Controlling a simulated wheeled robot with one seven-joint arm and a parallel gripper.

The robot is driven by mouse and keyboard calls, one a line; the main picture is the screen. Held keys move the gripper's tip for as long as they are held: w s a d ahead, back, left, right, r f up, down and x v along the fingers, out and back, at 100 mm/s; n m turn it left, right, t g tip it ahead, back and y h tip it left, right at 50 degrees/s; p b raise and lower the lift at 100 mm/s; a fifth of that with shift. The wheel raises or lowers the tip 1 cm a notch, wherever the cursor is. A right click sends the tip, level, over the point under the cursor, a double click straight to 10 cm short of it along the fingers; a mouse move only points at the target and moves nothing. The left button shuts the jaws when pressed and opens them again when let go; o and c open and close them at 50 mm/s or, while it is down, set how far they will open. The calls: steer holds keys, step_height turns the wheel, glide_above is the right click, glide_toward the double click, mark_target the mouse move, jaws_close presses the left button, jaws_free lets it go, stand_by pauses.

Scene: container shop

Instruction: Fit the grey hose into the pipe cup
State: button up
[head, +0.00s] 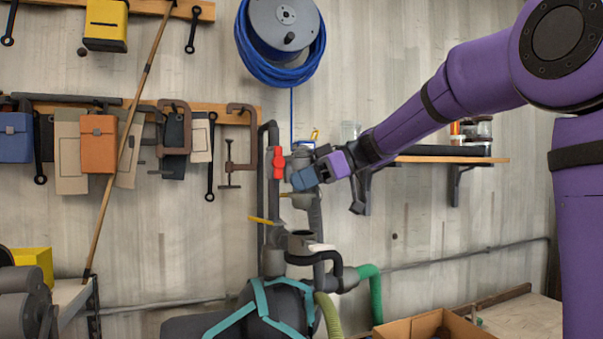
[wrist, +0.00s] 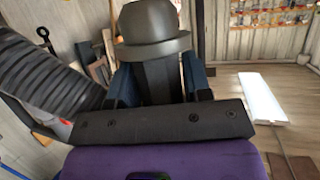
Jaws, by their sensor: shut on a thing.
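My gripper (head: 305,179) is at the upright grey pipework in the middle of the head view, beside a red valve handle (head: 278,163). In the wrist view its blue fingers (wrist: 158,85) are shut on a dark grey piece that appears to be the grey hose's end. The ribbed grey hose (wrist: 45,75) runs in from the left there. A dark rounded, rimmed fitting (wrist: 152,30) stands just beyond the fingers; I cannot tell whether the held piece touches it. A dark open cup (head: 301,240), likely the pipe cup, is below my gripper in the head view.
A black hose (head: 330,260), a green hose (head: 371,290) and a teal-strapped tank (head: 275,305) are below. A shelf (head: 450,159) with jars is at right. Clamps and tools hang at left. A cardboard box (head: 435,325) is at the bottom right.

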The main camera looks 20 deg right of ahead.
mark_target(302, 201)
steer(key=shift+f, duration=2.25)
steer(key=shift+d+f, duration=0.1)
steer(key=shift+f, duration=1.35)
stand_by(0.8)
steer(key=o, duration=1.1)
steer(key=v, duration=1.1)
